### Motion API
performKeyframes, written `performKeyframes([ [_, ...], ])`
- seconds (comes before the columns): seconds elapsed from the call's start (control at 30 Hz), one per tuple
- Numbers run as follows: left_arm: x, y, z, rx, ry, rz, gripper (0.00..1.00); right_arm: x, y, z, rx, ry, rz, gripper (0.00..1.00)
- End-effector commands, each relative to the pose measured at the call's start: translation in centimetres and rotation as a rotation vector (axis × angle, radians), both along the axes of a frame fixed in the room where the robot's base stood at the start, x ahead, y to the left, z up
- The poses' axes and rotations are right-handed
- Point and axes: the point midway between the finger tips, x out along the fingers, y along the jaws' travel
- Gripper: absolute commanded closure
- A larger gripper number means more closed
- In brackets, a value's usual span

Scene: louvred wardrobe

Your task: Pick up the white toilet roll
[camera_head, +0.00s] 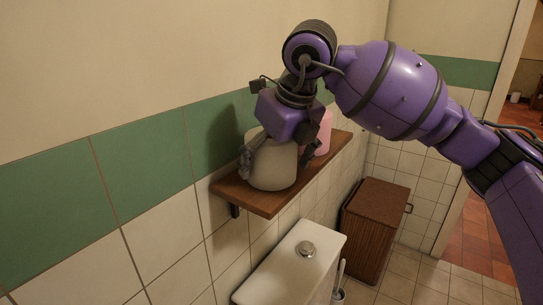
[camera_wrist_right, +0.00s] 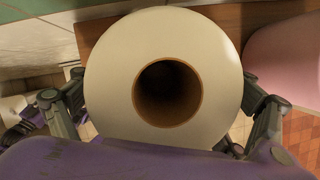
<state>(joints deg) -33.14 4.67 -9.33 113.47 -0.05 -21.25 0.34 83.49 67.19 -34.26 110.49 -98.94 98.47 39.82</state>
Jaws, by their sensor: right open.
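The white toilet roll (camera_head: 272,166) stands upright on a wooden wall shelf (camera_head: 238,193). In the right wrist view the roll (camera_wrist_right: 113,62) is seen from above, with its round brown core hole in the middle. My right gripper (camera_head: 277,158) is over the roll, pointing down. Its fingers are open, one on each side of the roll. In the wrist view the fingers (camera_wrist_right: 160,112) flank the roll at left and right; whether they touch it I cannot tell. My left gripper is not in the head view.
A pink roll (camera_head: 323,135) stands on the shelf just behind the white one, close to one finger; it also shows in the wrist view (camera_wrist_right: 288,62). The green and cream tiled wall runs along the shelf. Below are a white cistern (camera_head: 290,262) and a brown wicker hamper (camera_head: 374,222).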

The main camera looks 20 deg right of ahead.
Motion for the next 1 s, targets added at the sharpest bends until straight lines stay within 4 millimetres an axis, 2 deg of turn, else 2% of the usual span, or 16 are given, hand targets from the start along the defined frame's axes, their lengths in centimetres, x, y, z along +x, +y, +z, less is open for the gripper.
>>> performKeyframes([
  [0.17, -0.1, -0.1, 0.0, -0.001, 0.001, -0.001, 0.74, 0.0, 0.0, 0.0, 0.0, 0.0, 0.0, 0.08],
  [0.5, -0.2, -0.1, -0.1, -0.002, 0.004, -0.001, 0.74, 0.0, 0.0, 0.0, 0.0, 0.0, 0.0, 0.52],
  [0.57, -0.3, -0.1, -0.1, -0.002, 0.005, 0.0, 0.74, 0.0, 0.0, 0.0, 0.0, 0.0, 0.0, 0.59],
  [0.83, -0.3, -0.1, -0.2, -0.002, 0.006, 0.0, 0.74, 0.0, 0.0, 0.2, 0.001, 0.001, 0.0, 0.59],
  [1.0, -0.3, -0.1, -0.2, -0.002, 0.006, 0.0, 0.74, 0.0, 0.0, 1.5, 0.0, -0.001, 0.0, 0.59],
])
